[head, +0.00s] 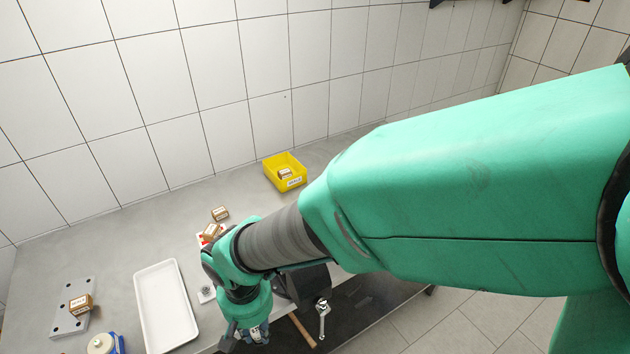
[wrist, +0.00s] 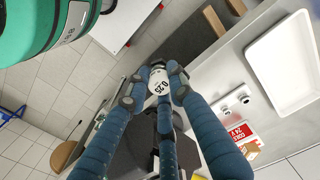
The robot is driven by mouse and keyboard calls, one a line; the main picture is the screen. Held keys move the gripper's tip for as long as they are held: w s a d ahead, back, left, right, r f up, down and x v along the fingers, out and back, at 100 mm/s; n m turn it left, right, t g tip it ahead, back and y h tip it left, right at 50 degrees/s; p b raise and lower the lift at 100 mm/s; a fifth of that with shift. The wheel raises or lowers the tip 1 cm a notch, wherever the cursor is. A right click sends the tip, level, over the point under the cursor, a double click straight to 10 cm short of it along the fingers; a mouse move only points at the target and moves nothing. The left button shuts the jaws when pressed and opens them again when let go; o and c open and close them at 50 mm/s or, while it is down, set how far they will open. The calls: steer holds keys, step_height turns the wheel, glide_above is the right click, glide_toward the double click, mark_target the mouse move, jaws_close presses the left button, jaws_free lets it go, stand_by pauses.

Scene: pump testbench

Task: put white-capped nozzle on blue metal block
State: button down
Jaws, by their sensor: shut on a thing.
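My gripper (wrist: 154,88) is shut on the white-capped nozzle (wrist: 159,80) in the wrist view. Its round white cap bears "0.25" and faces the camera; the body below is mostly hidden by the fingers. In the head view my gripper (head: 252,336) is at the bottom, near the bench's front edge, and the nozzle is hard to make out there. A blue thing with a round cream top (head: 104,344) is cut off at the lower left of the head view. I cannot tell if it is the blue metal block.
A white tray (head: 166,305) lies between my gripper and the blue thing. A grey holed plate (head: 73,308) carries a carton (head: 80,303). A yellow bin (head: 284,172) stands at the back. A wrench (head: 322,318) lies at the front. A small metal piece (head: 206,294) sits beside the tray.

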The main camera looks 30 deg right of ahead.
mark_target(256, 330)
step_height(256, 330, up, 7)
steer(key=shift+r, duration=0.15)
steer(key=w+d+r+m, duration=0.25)
steer(key=w+d, duration=0.25)
steer(key=w, duration=0.5)
steer(key=w+d+r+m, duration=0.1)
steer(key=w+d+m, duration=0.35)
steer(key=w, duration=0.55)
steer(key=w+d+r+m, duration=0.1)
steer(key=w+d+m, duration=0.1)
steer(key=w+d, duration=0.55)
steer(key=w+d+f+m, duration=0.2)
steer(key=w+d+m, duration=0.4)
steer(key=w+d, duration=0.95)
steer(key=w+d+f+m, duration=0.1)
steer(key=d+f+m, duration=0.1)
steer(key=d, duration=0.7)
steer(key=w+d+f+m, duration=0.1)
steer(key=d+m, duration=0.1)
steer(key=d, duration=0.8)
steer(key=f, duration=0.3)
steer(key=a+f, duration=0.1)
steer(key=shift+s+f+p, duration=0.1)
steer(key=shift+f+p, duration=0.2)
steer(key=shift+f, duration=0.1)
